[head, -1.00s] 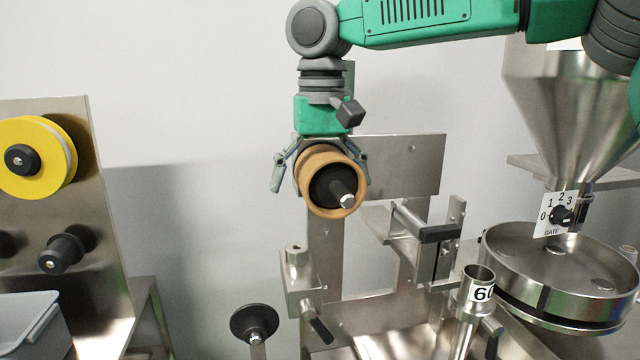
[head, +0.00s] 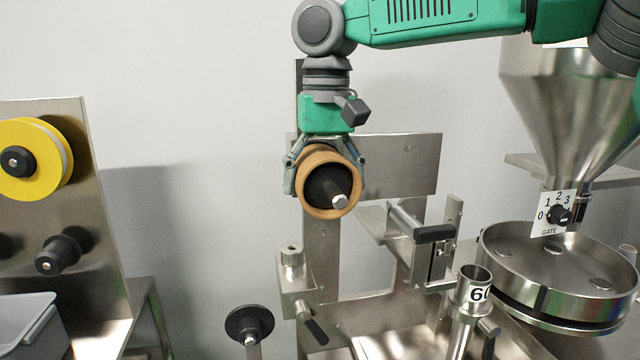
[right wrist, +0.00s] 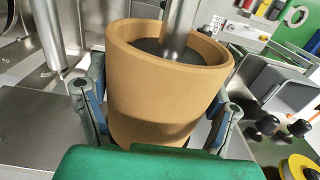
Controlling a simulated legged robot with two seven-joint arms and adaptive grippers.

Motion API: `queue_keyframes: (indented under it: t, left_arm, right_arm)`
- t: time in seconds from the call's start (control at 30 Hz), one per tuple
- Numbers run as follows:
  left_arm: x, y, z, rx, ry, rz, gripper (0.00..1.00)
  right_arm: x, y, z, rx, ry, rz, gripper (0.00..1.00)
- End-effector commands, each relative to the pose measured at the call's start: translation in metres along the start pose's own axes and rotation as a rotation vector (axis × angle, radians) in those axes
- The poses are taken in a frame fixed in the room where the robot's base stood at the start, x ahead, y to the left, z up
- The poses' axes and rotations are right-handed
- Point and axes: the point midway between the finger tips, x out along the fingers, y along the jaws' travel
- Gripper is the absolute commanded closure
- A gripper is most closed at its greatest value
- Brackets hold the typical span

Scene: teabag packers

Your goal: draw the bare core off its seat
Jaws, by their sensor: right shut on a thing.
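The bare core (head: 309,169) is a brown cardboard tube around a black hub with a metal-tipped spindle (head: 337,201), its seat. My right gripper (head: 325,182) reaches down from above, its fingers shut on the tube's two sides. In the right wrist view the core (right wrist: 150,97) stands between the fingers of my gripper (right wrist: 155,118), with the dark hub and metal shaft (right wrist: 181,28) still inside its open end. The far end of the core is hidden. My left gripper is not in view.
A yellow roll (head: 33,160) sits on a steel panel at left, above a grey bin (head: 30,325). A steel hopper (head: 560,110) and round tray (head: 550,262) stand at right. A clamp with a black handle (head: 435,234) and a steel tube (head: 473,283) are below right.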

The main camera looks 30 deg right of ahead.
Motion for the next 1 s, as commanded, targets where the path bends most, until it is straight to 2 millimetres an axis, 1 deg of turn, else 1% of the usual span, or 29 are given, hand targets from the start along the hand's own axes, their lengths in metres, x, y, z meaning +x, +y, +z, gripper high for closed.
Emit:
queue_keyframes:
  t: [1.0]
  left_arm:
    - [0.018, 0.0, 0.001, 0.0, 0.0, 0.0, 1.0]
  right_arm:
    - [0.0, 0.0, 0.051, -0.001, 0.002, 0.0, 0.51]
